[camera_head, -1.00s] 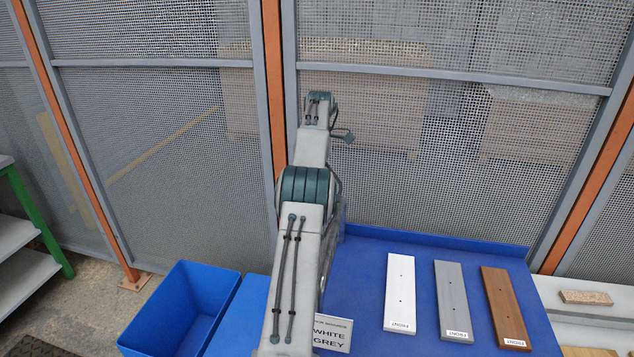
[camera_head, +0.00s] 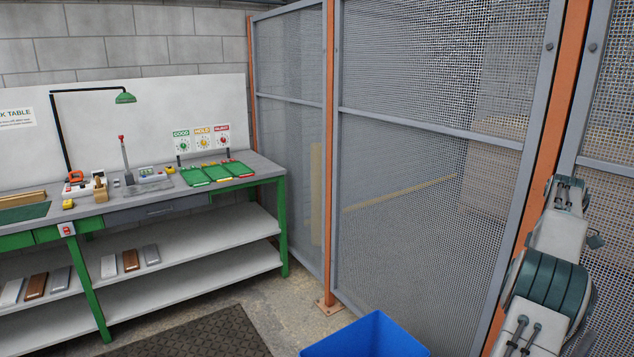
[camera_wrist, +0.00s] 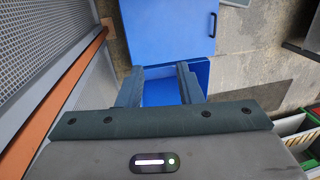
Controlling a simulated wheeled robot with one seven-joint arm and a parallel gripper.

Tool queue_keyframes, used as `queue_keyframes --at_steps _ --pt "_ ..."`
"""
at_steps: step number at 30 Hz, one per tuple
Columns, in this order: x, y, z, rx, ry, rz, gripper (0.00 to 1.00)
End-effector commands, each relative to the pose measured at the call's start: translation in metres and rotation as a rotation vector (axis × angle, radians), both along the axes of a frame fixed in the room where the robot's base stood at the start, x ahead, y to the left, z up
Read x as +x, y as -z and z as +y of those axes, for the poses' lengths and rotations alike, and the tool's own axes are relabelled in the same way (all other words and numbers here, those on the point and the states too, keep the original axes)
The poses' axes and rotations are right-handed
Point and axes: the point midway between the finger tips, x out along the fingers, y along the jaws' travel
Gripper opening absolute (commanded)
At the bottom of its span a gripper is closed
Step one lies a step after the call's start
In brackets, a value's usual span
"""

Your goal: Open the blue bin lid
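In the head view the blue bin (camera_head: 368,338) shows at the bottom edge, its lower part cut off. In the wrist view a flat blue panel (camera_wrist: 168,30), which looks like the lid, lies ahead of the fingertips, with a black handle (camera_wrist: 213,24) at its right edge. Another blue surface (camera_wrist: 160,92) shows between and beyond the fingers; I cannot tell whether it is the bin's inside. My gripper (camera_wrist: 160,72) has its two fingers apart with nothing held between them. The fingertips appear over or near the panel's near edge; contact cannot be told. The head view hides the gripper.
A mesh fence (camera_head: 420,200) with orange posts stands behind the bin and along the wrist view's left. A green-framed workbench (camera_head: 150,205) with trays stands at the left. A dark floor mat (camera_head: 200,335) lies before it.

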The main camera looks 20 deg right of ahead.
Motion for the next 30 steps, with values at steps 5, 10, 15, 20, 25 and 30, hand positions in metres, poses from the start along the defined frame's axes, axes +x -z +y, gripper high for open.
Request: queue_keyframes --at_steps 5,10,15,20,25,30 --pt "0.048 -0.031 0.062 -0.053 0.006 -0.003 0.33" --pt "0.078 -0.054 0.123 -0.099 0.023 -0.018 0.33" --pt "0.096 -0.071 0.187 -0.137 0.043 -0.041 0.33" --pt "0.101 -0.082 0.248 -0.168 0.064 -0.07 0.33" --pt "0.096 -0.087 0.312 -0.19 0.088 -0.108 0.33" --pt "0.079 -0.087 0.371 -0.204 0.113 -0.153 0.33"
